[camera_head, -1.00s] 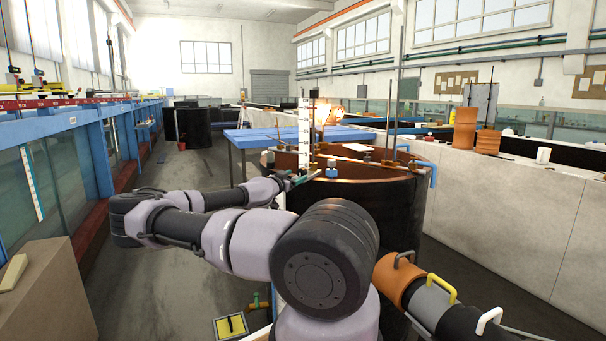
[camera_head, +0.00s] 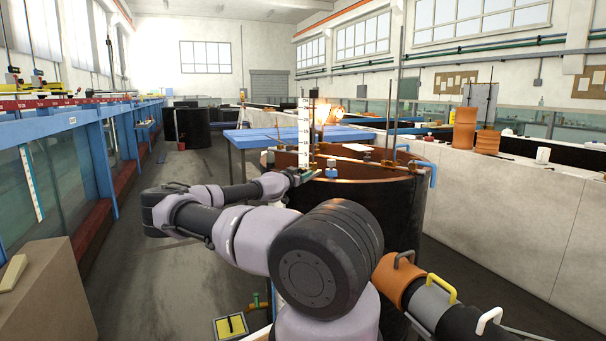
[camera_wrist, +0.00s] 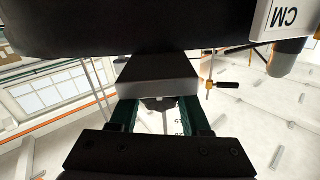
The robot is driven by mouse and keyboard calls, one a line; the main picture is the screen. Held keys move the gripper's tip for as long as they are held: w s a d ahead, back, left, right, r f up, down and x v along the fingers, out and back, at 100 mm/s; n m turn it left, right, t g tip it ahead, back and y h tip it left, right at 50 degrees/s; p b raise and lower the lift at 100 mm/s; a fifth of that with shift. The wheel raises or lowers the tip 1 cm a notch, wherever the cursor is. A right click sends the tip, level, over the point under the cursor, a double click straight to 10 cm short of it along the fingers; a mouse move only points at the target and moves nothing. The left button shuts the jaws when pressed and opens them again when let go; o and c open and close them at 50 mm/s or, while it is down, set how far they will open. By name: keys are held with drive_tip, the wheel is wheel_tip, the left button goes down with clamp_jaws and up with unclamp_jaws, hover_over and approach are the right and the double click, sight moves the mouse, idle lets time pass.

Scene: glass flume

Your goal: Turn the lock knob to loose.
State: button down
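In the head view my gripper (camera_head: 300,177) is at the near rim of the round dark tank (camera_head: 375,205), by the foot of the white gauge staff (camera_head: 304,135). In the wrist view my gripper (camera_wrist: 159,103) has its two dark green fingers apart, their tips close to a grey block (camera_wrist: 157,74). A small dark piece (camera_wrist: 158,104) under the block shows between the fingers. It may be the lock knob, but its marking cannot be read. I cannot tell whether the fingers touch it.
In the head view a blue table (camera_head: 255,137) stands behind, and a blue clamp (camera_head: 424,168) hangs on the tank's right rim.

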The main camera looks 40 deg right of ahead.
drive_tip(key=shift+n, duration=0.8)
drive_tip(key=shift+c, duration=1.9)
unclamp_jaws()
drive_tip(key=v, duration=1.1)
